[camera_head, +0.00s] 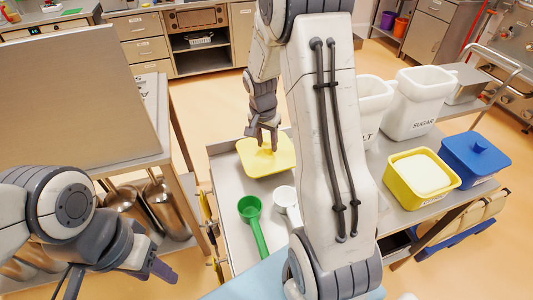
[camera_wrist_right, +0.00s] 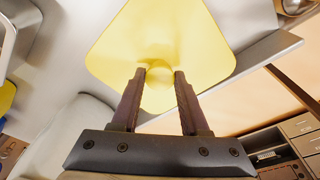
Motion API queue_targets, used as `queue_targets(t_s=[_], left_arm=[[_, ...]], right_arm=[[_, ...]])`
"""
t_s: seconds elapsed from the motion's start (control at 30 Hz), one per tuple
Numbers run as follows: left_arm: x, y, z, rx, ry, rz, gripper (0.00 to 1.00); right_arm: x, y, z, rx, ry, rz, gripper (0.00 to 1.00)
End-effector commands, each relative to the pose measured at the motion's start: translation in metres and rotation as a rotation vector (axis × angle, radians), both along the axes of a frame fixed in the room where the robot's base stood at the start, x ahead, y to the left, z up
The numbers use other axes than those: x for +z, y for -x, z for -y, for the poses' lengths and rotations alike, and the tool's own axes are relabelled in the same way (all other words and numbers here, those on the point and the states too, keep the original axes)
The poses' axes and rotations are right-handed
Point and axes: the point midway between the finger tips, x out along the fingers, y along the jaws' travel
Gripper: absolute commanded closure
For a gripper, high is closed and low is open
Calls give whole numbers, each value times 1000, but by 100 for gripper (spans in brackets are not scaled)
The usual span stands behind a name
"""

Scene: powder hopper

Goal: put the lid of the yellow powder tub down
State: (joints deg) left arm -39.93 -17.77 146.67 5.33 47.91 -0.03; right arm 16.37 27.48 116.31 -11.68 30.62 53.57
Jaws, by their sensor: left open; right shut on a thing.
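The yellow lid (camera_head: 280,162) is at the far left part of the metal cart top. My right gripper (camera_head: 264,146) is shut on the knob in the lid's middle. In the right wrist view the lid (camera_wrist_right: 165,30) fills the space beyond my right gripper (camera_wrist_right: 159,72), its knob between the fingertips. Whether the lid touches the cart top I cannot tell. The yellow powder tub (camera_head: 406,190) stands uncovered at the right, full of white powder. My left gripper (camera_head: 120,284) is open and empty at the lower left, off the cart.
A green scoop (camera_head: 252,222) and a white scoop (camera_head: 283,197) lie in front of the lid. White salt (camera_head: 370,103) and sugar (camera_head: 418,100) tubs and a lidded blue tub (camera_head: 474,160) stand around the yellow tub. A side table (camera_head: 155,110) is at left.

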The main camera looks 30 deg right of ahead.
Motion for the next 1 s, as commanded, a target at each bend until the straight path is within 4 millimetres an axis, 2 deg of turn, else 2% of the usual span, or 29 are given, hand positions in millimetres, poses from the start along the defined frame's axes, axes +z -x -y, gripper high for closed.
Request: queue_targets(t_s=[0.3, 0.73, 0.77, 0.8, 0.83, 1.0], left_arm=[[3, 0, 0, 0, 0, 0, 50], [-2, 0, 0, 0, 0, 0, 50], [-1, 0, 0, 0, -1, -1, 50], [0, 0, 0, 0, -1, -1, 50], [0, 0, 0, 0, 0, 0, 50], [0, 0, 0, 0, 0, 0, 50]], right_arm=[[-38, 0, -1, 4, -1, -1, 100], [-46, -1, -1, 3, 0, 2, 100], [-44, -1, -1, 3, 0, 2, 44], [-44, -1, -1, 3, 0, 2, 29], [-44, -1, -1, 3, 0, 2, 25], [-44, -1, -1, 3, 0, 2, 25]])
